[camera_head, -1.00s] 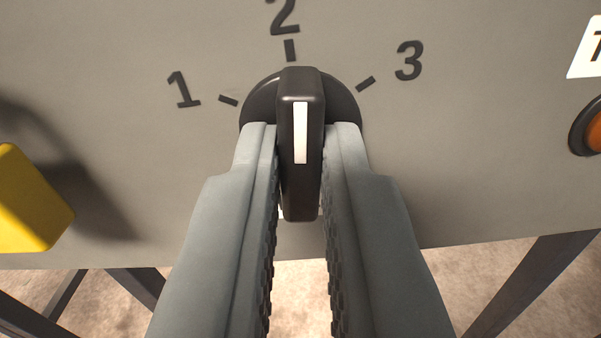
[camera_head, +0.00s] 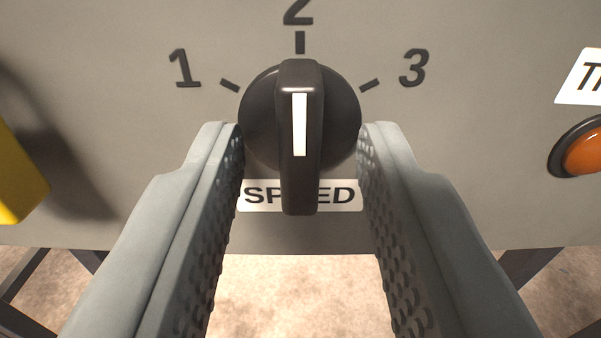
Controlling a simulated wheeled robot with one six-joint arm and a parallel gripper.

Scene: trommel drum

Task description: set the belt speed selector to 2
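The belt speed selector (camera_head: 300,180) is a black knob with a white pointer line on a round black base, mounted on a grey panel. Its pointer stands upright and lines up with the tick under the 2 (camera_head: 299,12). The 1 (camera_head: 184,68) is at upper left and the 3 (camera_head: 414,67) at upper right. A white label (camera_head: 342,195) below reads SPEED, partly hidden by the knob. My gripper (camera_head: 301,145) is open, with one finger on each side of the knob and a clear gap between each finger and the knob's handle.
An orange button (camera_head: 584,152) in a black ring sits at the right, under a white label (camera_head: 580,78) cut off by the frame. A yellow part (camera_head: 18,180) juts out at the left edge. Dark legs and pale ground show below the panel.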

